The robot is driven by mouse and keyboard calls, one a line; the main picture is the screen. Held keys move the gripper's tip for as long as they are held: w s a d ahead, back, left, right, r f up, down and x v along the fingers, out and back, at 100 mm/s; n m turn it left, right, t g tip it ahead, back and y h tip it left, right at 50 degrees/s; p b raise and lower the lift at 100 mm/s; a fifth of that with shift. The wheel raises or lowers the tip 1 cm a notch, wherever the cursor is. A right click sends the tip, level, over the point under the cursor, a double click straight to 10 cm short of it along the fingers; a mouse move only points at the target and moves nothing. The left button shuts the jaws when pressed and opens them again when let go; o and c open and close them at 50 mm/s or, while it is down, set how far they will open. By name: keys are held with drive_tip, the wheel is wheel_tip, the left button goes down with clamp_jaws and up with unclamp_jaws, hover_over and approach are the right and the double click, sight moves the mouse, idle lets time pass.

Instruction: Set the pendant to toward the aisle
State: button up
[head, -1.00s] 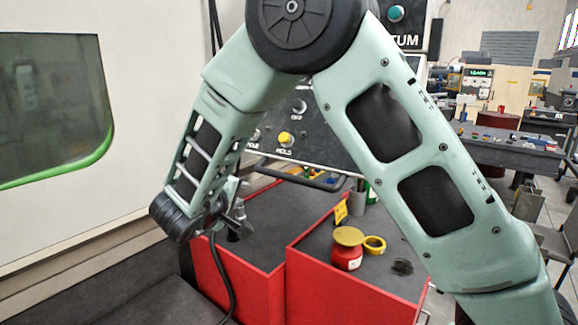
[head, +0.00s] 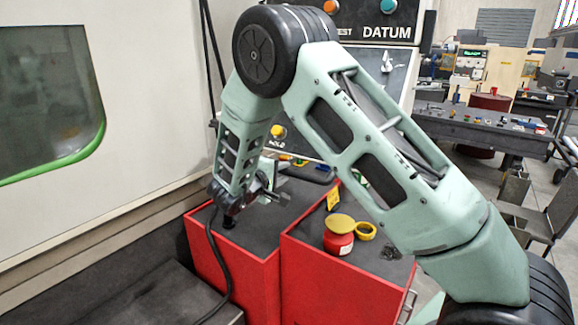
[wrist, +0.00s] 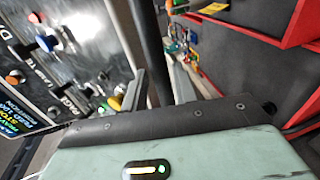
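The pendant is a dark-framed control panel (head: 398,62) with a silver face, marked DATUM and HOLD, upright behind my arm. My arm hides much of its middle and left. A black handle bar (head: 318,180) runs along its lower edge. My gripper (head: 283,177) is low in front of the pendant's lower left, close to the handle; my arm partly blocks this contact area. In the wrist view the panel (wrist: 75,45) fills the left, and a dark bar (wrist: 151,45) runs down between my two spread fingers (wrist: 158,90). Whether they touch it cannot be told.
Red cabinets (head: 335,282) with dark tops stand below the pendant. A red jar with a yellow lid (head: 339,243) sits on one. A pale machine wall (head: 150,110) with a window is at left. A workbench (head: 465,132) and a chair stand at right.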

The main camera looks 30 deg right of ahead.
drive_tip(key=shift+p+x, duration=0.4)
drive_tip(key=shift+x, duration=1.7)
clamp_jaws()
